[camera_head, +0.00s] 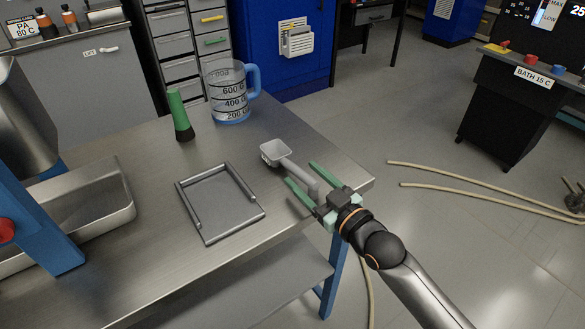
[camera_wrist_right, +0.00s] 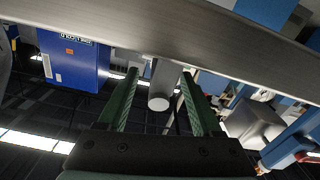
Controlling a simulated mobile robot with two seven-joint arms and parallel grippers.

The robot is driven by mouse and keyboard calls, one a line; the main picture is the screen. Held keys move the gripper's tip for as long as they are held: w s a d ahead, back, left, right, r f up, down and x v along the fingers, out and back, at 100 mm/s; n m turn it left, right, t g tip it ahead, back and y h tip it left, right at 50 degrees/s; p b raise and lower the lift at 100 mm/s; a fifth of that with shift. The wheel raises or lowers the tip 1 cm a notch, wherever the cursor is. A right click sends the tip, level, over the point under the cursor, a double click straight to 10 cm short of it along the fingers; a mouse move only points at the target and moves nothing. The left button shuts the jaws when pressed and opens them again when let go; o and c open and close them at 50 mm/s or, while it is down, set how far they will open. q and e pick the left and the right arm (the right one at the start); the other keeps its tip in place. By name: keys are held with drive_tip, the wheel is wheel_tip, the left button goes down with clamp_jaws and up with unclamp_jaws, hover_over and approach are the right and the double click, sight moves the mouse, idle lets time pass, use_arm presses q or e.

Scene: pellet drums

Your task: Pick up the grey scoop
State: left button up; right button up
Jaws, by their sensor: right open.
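The grey scoop (camera_head: 274,153) is at the right part of the steel table, its square bowl towards the back and its handle pointing to the front right. My right gripper (camera_head: 300,172) is open at the table's right end, with one green finger on each side of the scoop's handle. In the right wrist view, the round end of the scoop's handle (camera_wrist_right: 159,102) shows between the two open fingers of my right gripper (camera_wrist_right: 160,72), with gaps on both sides. The scoop's bowl is hidden there. My left gripper is not in view.
On the steel table (camera_head: 150,205) are a grey tray-like frame (camera_head: 218,203), a green-handled tool (camera_head: 179,115) and a clear measuring jug (camera_head: 231,92) with a blue handle. A metal trough (camera_head: 95,222) is at the left. Hoses (camera_head: 480,192) lie on the floor at right.

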sight(292, 164)
drive_tip(key=shift+x, duration=1.55)
drive_tip(key=shift+f, duration=0.1)
drive_tip(key=shift+d, duration=0.1)
clamp_jaws()
